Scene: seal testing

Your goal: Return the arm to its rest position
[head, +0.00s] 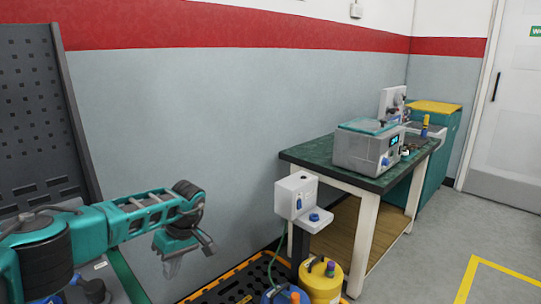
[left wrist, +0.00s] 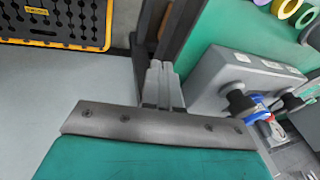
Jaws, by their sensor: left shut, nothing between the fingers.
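My left arm (head: 150,212) comes in from the left in the head view, teal and black, stretched out in front of the grey-blue wall. My left gripper (head: 172,266) hangs at its end, pointing down, empty and clear of the bench. In the left wrist view the gripper's grey fingers (left wrist: 162,85) are together with nothing between them. My right gripper is in neither view.
A yellow container (head: 322,282) sits on a black-and-yellow pallet (head: 232,290). Grey floor (head: 430,250) is free at right.

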